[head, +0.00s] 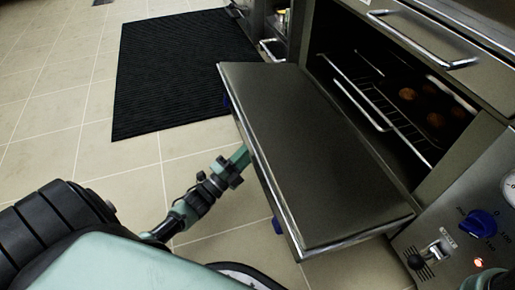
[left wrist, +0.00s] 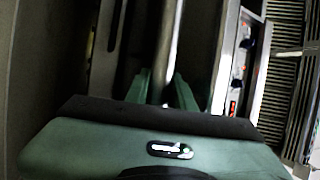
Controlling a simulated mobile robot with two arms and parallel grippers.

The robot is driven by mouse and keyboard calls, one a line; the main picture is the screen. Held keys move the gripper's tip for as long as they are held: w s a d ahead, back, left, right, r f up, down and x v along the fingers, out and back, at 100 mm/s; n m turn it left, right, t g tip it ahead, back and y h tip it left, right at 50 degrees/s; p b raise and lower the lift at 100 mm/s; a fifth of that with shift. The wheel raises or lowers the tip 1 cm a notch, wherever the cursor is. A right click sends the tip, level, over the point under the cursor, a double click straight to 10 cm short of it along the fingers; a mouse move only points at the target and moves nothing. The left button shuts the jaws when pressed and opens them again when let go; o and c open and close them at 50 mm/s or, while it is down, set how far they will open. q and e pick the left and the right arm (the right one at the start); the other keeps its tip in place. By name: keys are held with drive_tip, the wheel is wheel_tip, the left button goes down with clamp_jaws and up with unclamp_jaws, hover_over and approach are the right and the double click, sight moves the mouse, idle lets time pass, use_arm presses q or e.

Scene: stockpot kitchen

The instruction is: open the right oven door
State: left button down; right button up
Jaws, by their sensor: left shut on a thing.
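The oven door (head: 315,150) is swung down to about level, below the oven opening, and the dark cavity with its wire racks (head: 385,110) is exposed. A chrome bar runs along the door's outer edge. My left gripper (head: 241,155) is at this edge, near its middle. In the left wrist view, my left gripper (left wrist: 163,92) has its green fingers on both sides of a round metal bar, the door handle (left wrist: 168,50), and is shut on it. The fingertips are partly hidden by the door edge in the head view. My right gripper is not in view.
Several round brown items (head: 407,94) sit on a rack inside the oven. Another chrome handle (head: 425,40) is above the opening. A control panel with a blue knob (head: 478,223) is at lower right. A black mat (head: 185,70) lies on the tiled floor (head: 45,100), which is otherwise clear.

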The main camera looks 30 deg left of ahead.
use_arm(q)
drive_tip(key=shift+f, duration=0.3)
drive_tip(key=c, duration=1.2)
unclamp_jaws()
